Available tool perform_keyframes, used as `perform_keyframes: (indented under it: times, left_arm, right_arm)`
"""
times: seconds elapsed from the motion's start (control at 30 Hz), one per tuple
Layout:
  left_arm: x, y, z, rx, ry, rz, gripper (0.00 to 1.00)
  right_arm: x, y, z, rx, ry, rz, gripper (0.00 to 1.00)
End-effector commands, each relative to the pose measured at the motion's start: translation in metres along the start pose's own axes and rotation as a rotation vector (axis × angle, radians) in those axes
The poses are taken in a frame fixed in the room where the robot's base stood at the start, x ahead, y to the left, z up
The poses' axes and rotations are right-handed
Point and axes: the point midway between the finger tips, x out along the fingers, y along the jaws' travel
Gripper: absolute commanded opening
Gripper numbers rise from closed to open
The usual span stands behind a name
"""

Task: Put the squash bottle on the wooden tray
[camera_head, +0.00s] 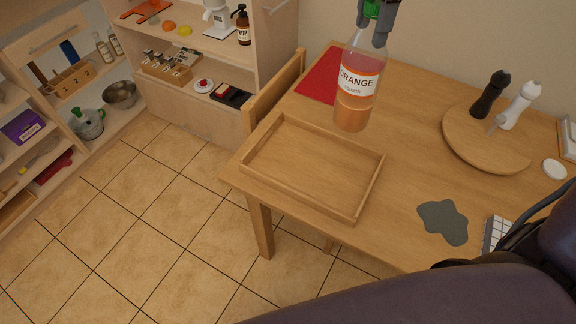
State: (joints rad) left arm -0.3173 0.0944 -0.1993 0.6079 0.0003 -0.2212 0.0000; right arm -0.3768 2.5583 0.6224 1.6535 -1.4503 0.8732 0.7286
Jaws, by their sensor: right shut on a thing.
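The squash bottle (357,84) is clear with orange liquid, a white label reading ORANGE and a green cap. It is upright, just behind the right back part of the wooden tray (269,185) in the camera_head view. I cannot tell for sure whether its base touches the table. My right gripper (374,14) is shut on the bottle at its green cap, at the top edge of the view. The wooden tray is empty, rectangular and low-rimmed, at the table's left corner. My left gripper is not in view.
A red mat (320,76) lies behind the bottle. A round wooden board (463,153) with a dark mill (489,95) and a white mill (521,104) stands right. A grey patch (443,221) lies near the front edge. A chair (272,92) stands behind the tray.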

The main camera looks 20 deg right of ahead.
Motion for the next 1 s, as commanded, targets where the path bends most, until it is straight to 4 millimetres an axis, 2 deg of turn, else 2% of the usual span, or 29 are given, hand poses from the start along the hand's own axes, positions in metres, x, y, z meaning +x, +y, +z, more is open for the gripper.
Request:
perform_keyframes:
  times: [0.17,0.3,0.37,0.5,0.7,1.0]
  left_arm:
    - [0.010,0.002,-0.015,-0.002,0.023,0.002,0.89]
    - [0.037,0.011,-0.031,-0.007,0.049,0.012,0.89]
    - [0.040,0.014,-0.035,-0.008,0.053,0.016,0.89]
    - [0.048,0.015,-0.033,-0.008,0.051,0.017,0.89]
    - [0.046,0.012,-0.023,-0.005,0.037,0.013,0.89]
    - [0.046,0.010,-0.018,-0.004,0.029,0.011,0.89]
  right_arm:
    - [0.010,0.003,0.002,0.018,0.001,0.000,0.00]
    - [0.041,0.002,0.002,0.018,0.000,-0.001,0.00]
    - [0.054,0.001,0.002,0.016,-0.002,-0.001,0.00]
    - [0.089,0.000,0.002,0.017,0.000,-0.004,0.00]
    - [0.134,-0.001,0.001,0.016,0.002,-0.005,0.00]
    - [0.166,-0.001,0.001,0.018,0.002,-0.003,0.00]
